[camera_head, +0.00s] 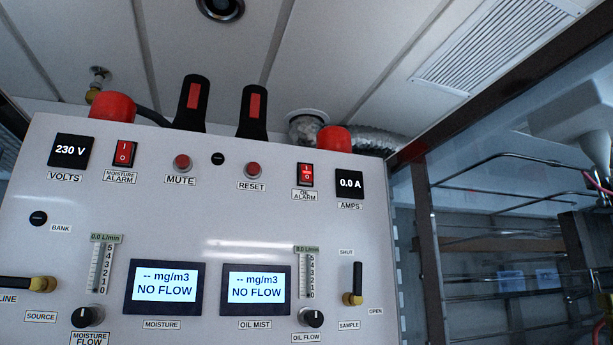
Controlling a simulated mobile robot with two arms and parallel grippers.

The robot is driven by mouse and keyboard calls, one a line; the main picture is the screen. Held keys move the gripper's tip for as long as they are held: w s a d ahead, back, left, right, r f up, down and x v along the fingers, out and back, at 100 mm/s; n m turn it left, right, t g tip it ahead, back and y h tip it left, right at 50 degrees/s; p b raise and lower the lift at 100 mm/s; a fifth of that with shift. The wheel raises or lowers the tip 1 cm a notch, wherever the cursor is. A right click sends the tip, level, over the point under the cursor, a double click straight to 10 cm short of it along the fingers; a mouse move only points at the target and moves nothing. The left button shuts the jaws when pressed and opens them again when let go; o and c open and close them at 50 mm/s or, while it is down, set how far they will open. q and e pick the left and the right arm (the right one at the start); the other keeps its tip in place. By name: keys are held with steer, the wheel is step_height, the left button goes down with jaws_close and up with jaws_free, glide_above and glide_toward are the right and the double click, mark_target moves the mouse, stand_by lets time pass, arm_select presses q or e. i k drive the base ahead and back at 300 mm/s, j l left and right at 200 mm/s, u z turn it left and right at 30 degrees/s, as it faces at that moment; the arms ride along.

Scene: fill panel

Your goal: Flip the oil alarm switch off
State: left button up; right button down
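The oil alarm switch (305,174) is a small red rocker in a black frame near the top right of the white panel (215,222). It carries light marks on its upper and lower halves, and its label (305,195) reads "OIL ALARM". It is too small for me to tell for sure which half is pressed in. Nothing covers it. A similar red moisture alarm switch (124,153) sits at the panel's upper left. Neither of my grippers is in view.
MUTE (182,162) and RESET (253,169) buttons lie between the switches. The amps display (349,184) is right of the oil alarm switch. A black-handled valve (356,280) juts out lower right. The area before the panel looks clear. A metal rack (510,250) stands at right.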

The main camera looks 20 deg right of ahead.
mark_target(305, 170)
steer(key=k+j, duration=0.15)
steer(key=k, duration=0.3)
steer(key=k+z, duration=0.15)
steer(key=z, duration=1.55)
